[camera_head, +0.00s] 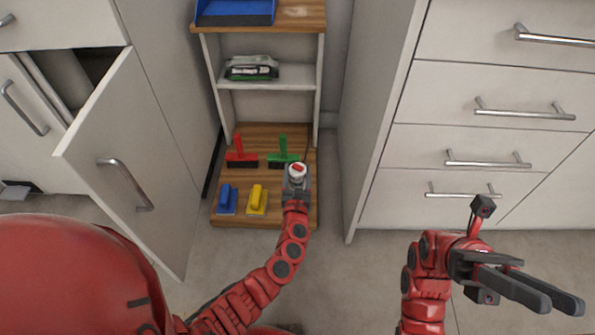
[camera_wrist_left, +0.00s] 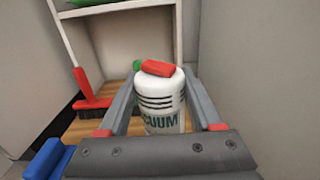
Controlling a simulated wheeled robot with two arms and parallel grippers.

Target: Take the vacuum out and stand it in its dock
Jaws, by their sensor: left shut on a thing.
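The vacuum (camera_wrist_left: 161,98) is a white cylinder with dark bands, the letters "CUUM" and a red piece on top. My left gripper (camera_wrist_left: 160,112) is shut on it, one finger on each side. In the head view the vacuum's top (camera_head: 297,171) shows at the end of my left arm, over the front right of the low wooden board (camera_head: 238,193). I cannot tell whether its base touches the board. My right gripper (camera_head: 530,289) is empty with its fingers apart, in front of the drawers. No dock can be made out for certain.
A red brush (camera_head: 241,158), a green brush (camera_head: 283,160), a blue brush (camera_head: 227,200) and a yellow brush (camera_head: 257,199) are on the board. A shelf above holds a green-and-black pack (camera_head: 251,68). A cabinet door (camera_head: 140,165) stands open at left. Drawers (camera_head: 480,150) flank the right.

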